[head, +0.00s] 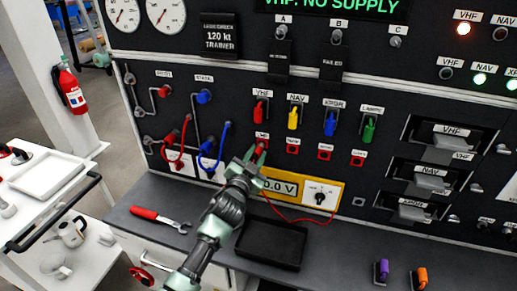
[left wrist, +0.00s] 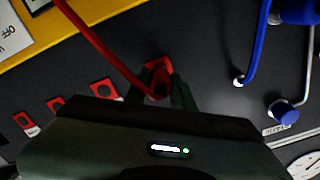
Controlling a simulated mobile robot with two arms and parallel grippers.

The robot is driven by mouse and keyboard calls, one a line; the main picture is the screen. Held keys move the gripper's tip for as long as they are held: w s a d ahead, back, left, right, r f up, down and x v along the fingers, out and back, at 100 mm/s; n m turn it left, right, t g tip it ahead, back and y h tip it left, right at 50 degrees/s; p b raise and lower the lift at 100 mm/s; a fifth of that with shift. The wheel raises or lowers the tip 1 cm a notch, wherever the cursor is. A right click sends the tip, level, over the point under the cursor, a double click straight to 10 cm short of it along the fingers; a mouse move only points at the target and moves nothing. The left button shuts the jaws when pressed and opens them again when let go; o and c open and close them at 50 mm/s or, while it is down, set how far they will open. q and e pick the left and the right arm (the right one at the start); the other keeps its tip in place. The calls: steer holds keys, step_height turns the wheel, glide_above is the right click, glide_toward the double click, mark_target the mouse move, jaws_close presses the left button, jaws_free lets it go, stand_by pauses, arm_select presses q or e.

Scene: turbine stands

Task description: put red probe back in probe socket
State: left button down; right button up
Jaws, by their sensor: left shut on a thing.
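My left gripper (head: 254,158) is at the panel, just below the left end of a row of small red sockets. It is shut on the red probe, which shows between the fingers in the left wrist view (left wrist: 158,84). The probe is at or very near the leftmost red socket; I cannot tell whether its tip is in it. A red cable (left wrist: 100,50) runs from the probe towards the yellow meter (head: 330,187), whose display ends in "0.0 V". No socket is clearly marked as the probe socket. My right gripper is not in view.
Red, yellow, blue and green plugs (head: 293,118) hang above the sockets. Red and blue hoses (head: 215,150) loop left of my gripper. A black tray (head: 271,244) and a red-handled wrench (head: 160,218) lie on the bench. Purple and orange items (head: 382,270) stand front right.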

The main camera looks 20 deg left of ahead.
mark_target(256, 155)
arm_select(q)
steer(key=shift+s+r, duration=0.15)
steer(key=shift+s, duration=0.3)
steer(key=shift+s, duration=0.1)
steer(key=shift+s+p, duration=0.7)
steer(key=shift+s, duration=0.65)
steer(key=shift+s, duration=0.1)
